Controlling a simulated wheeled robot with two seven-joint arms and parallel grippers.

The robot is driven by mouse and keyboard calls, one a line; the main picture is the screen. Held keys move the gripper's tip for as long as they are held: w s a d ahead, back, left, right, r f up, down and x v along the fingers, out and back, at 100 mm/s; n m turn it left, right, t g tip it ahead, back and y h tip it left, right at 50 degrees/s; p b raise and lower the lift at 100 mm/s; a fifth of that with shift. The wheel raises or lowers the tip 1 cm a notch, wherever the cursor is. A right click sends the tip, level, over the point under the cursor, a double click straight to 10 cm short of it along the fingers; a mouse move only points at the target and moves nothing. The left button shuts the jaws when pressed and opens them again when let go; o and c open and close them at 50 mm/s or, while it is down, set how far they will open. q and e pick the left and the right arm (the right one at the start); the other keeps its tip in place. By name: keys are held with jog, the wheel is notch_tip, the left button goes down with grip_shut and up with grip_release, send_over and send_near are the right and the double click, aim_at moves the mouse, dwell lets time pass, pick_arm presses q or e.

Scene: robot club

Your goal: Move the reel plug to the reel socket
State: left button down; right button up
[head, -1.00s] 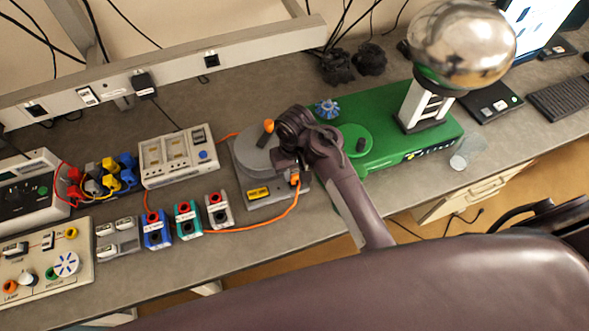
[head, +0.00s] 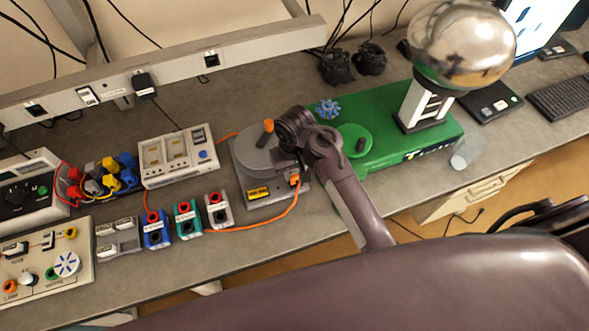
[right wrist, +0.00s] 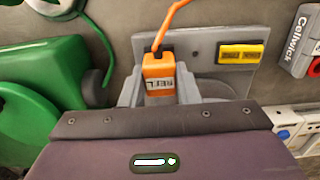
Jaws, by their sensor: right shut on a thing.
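The reel plug (right wrist: 159,72) is an orange block with a white REEL label and an orange cable from its top. My right gripper (right wrist: 160,93) is shut on it, with a grey finger on each side. In the head view, the right gripper (head: 291,176) is over the front right corner of the grey reel unit's base (head: 245,199), with the orange plug (head: 295,181) just showing. The unit has a grey drum (head: 256,151) with an orange knob and a yellow label. I cannot make out which opening is the reel socket. My left gripper is not in view.
A green machine (head: 394,146) with a metal sphere (head: 462,42) stands right of the unit. Blue (head: 156,234), teal (head: 187,222) and grey (head: 219,213) blocks stand to the left. The orange cable (head: 264,226) loops along the table front.

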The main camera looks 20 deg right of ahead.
jog(key=shift+f, duration=0.8)
dwell(1.4)
jog(key=o, duration=1)
jog(key=shift+r, duration=0.15)
